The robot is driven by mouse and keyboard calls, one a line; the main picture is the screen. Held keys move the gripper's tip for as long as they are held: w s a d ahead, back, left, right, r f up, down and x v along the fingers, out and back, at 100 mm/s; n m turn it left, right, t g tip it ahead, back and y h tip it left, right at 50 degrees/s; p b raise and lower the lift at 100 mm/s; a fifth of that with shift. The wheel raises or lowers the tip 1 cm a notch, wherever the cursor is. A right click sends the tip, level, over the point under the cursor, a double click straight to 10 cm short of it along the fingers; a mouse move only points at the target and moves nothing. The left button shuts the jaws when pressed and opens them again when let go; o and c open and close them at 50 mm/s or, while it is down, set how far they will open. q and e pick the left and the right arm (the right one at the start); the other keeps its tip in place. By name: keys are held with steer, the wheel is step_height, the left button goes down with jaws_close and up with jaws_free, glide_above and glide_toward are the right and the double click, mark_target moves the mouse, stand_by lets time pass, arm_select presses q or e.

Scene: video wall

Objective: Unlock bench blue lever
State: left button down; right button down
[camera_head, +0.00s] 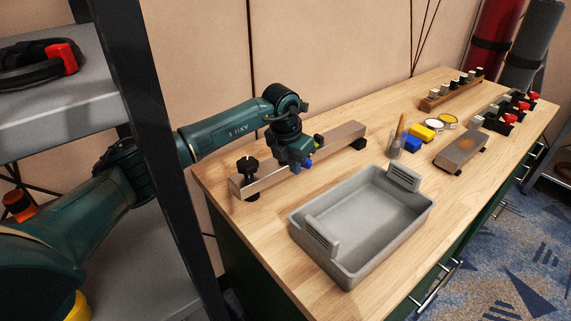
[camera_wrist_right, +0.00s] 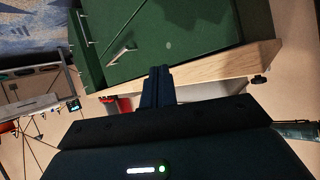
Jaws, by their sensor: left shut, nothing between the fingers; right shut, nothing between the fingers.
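A long metal bar fixture (camera_head: 335,142) lies along the back of the wooden bench. A black knob (camera_head: 247,166) is at its near left end. A small blue piece (camera_head: 309,163), which looks like the blue lever, shows at the front of the bar beside my left gripper (camera_head: 297,168). My left gripper points down over the bar and is shut; its fingertips are largely hidden, and I cannot tell whether it touches the blue piece. A small yellow-green piece (camera_head: 318,139) sticks up just right of it. My right gripper (camera_wrist_right: 158,72) is shut and empty in the right wrist view, below the bench edge.
A grey tray (camera_head: 362,228) stands in front of the bar. Blue and yellow blocks (camera_head: 421,132), a brush holder and a sanding block (camera_head: 460,150) lie further right. A dark shelf post (camera_head: 150,130) stands at left. The right wrist view shows green cabinet fronts (camera_wrist_right: 170,40).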

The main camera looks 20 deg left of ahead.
arm_select(q)
steer(key=shift+w+a, duration=0.1)
steer(key=shift+a, duration=0.7)
steer(key=b+v, duration=0.1)
steer(key=v, duration=1.2)
